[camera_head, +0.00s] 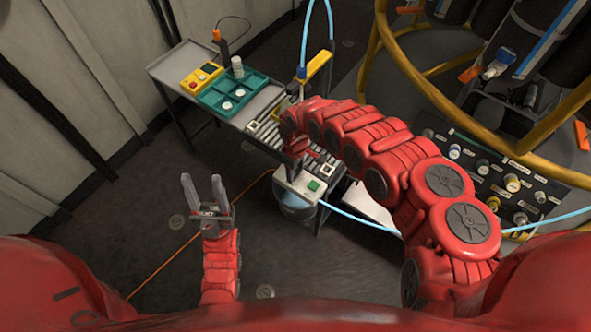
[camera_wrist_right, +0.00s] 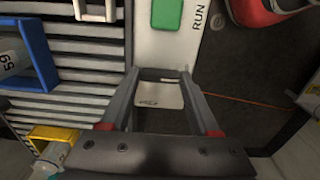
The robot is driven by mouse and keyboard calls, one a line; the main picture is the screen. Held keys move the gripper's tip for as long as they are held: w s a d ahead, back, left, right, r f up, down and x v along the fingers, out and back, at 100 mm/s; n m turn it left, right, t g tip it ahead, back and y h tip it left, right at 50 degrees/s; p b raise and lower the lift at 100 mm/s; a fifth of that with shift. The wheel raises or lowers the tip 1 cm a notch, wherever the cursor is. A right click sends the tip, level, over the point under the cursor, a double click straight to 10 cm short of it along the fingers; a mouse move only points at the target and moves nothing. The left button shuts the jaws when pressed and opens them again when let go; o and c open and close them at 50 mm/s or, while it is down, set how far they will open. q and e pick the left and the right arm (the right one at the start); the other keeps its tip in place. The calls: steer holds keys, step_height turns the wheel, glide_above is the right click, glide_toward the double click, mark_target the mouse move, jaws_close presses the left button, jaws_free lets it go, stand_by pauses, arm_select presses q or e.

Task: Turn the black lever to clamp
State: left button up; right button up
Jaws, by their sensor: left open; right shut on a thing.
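The white control box (camera_head: 300,188) with a green button (camera_head: 313,185) stands at the near end of the bench. My right gripper (camera_head: 293,168) reaches down over its left part. In the right wrist view, the fingers (camera_wrist_right: 160,72) stand a little apart over the box's white face, beside the green button (camera_wrist_right: 167,14) and the word RUN. A small dark bar (camera_wrist_right: 160,70) lies between the fingertips; it seems to be the black lever, and the gripper is shut on it. In the head view the gripper hides the lever. My left gripper (camera_head: 202,179) is open and empty above the floor.
The bench has slatted rollers (camera_head: 272,132), a teal tray (camera_head: 230,98) and a yellow device (camera_head: 201,77). A yellow-framed machine with a black valve panel (camera_head: 490,178) stands right. Blue hose and an orange cable (camera_head: 160,272) run nearby. Floor at left is clear.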

mark_target(296, 173)
steer(key=o, duration=1.4)
steer(key=shift+c, duration=0.2)
steer(key=shift+r, duration=0.1)
step_height(296, 173, up, 17)
steer(key=p, duration=0.2)
steer(key=shift+r+p, duration=0.15)
steer(key=shift+p, duration=0.15)
